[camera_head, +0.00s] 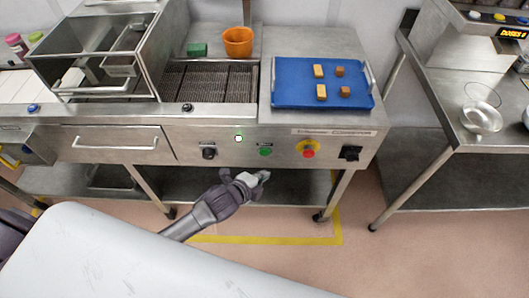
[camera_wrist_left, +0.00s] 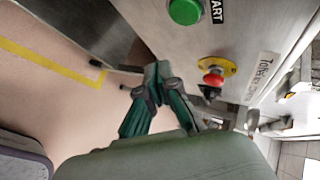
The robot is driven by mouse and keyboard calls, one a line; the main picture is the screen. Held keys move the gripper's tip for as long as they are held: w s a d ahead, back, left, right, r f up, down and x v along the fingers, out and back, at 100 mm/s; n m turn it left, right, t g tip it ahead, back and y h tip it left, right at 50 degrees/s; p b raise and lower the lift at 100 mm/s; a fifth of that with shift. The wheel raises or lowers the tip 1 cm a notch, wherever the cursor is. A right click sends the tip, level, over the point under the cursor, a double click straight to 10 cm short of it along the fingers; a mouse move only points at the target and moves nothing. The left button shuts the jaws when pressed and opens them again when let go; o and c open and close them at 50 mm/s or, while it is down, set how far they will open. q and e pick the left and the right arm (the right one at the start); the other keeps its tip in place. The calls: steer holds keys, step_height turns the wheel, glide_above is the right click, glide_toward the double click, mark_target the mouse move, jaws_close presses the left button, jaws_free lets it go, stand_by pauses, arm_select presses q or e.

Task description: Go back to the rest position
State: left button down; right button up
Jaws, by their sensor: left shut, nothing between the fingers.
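My left gripper (camera_head: 262,177) is in front of the machine's front panel in the head view, below the green button (camera_head: 265,151). It is shut and empty; its green fingers (camera_wrist_left: 158,84) meet in the left wrist view. The panel's green button (camera_wrist_left: 185,11) and red emergency stop (camera_wrist_left: 213,76) are near it in that view. The emergency stop also shows in the head view (camera_head: 309,150), right of the gripper. My right gripper is in neither view.
A steel table (camera_head: 470,130) with a glass bowl (camera_head: 481,117) stands at the right. Floor between them is clear, with a yellow line (camera_head: 290,240).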

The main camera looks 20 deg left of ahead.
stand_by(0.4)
arm_select(q)
steer(key=s+a+f+n+g+y, duration=0.15)
steer(key=s+a+f+n, duration=0.3)
steer(key=s+f, duration=0.5)
steer(key=s+a+f+n+g+y, duration=0.1)
steer(key=s+a+f+n+g, duration=0.35)
steer(key=f, duration=0.85)
steer(key=s+f+n+g, duration=0.2)
steer(key=s+f+n, duration=0.2)
steer(key=s, duration=0.9)
steer(key=s+f+n+g+y, duration=0.1)
steer(key=s+f+n, duration=0.3)
steer(key=s, duration=1)
step_height(320, 180, down, 2)
steer(key=shift+f+n+g, duration=0.2)
steer(key=shift+n+g, duration=0.2)
steer(key=shift+g, duration=0.1)
steer(key=shift+s+d, duration=0.1)
